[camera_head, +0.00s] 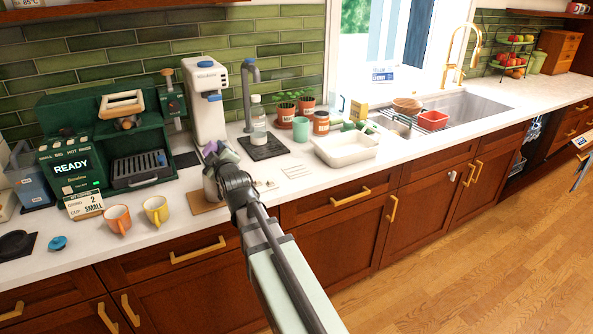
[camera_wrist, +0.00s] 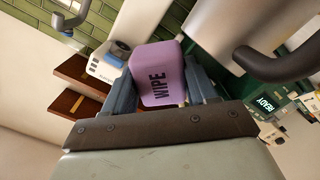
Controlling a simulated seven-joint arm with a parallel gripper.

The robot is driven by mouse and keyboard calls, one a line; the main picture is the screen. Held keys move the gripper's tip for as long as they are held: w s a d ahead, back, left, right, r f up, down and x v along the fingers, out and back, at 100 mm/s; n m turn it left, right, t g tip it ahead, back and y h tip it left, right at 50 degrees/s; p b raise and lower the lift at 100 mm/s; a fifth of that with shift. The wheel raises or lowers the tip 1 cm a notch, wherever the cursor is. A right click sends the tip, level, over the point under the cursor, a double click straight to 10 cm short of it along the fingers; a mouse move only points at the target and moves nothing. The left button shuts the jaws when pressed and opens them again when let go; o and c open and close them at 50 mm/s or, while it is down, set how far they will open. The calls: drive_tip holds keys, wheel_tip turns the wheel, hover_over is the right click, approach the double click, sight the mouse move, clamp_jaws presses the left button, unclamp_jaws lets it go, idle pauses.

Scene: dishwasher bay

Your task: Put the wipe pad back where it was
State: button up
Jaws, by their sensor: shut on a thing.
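The wipe pad (camera_wrist: 158,72) is a purple block marked "WIPE". My gripper (camera_wrist: 163,85) is shut on it, one finger on each side, in the wrist view. A steel pitcher (camera_head: 210,187) stands just beneath or beside the gripper, partly covered by my arm. In the wrist view a large metal vessel with a dark handle (camera_wrist: 240,25) is close to the pad's right.
A brown mat (camera_head: 202,205) lies by the pitcher. The green coffee machine (camera_head: 82,160) and two cups (camera_head: 156,210) are at left.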

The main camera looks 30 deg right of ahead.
drive_tip(key=w+d+r+m+g+h, duration=0.1)
drive_tip(key=w+d+r+g, duration=0.25)
drive_tip(key=d, duration=0.65)
drive_tip(key=w+d+r+m+g+h, duration=0.1)
drive_tip(key=w+d+r+m+g, duration=0.3)
drive_tip(key=d, duration=0.6)
drive_tip(key=w+d+r+n+g+h, duration=0.1)
drive_tip(key=w+d+r+g, duration=0.3)
drive_tip(key=d, duration=0.7)
drive_tip(key=m+g+y, duration=0.3)
drive_tip(key=m+g, duration=0.2)
drive_tip(key=g, duration=0.1)
hover_over(297, 169)
wheel_tip(297, 169, down, 13)
drive_tip(key=shift+a+f, duration=0.1)
drive_tip(key=shift+f, duration=4.7)
drive_tip(key=shift+f, duration=0.1)
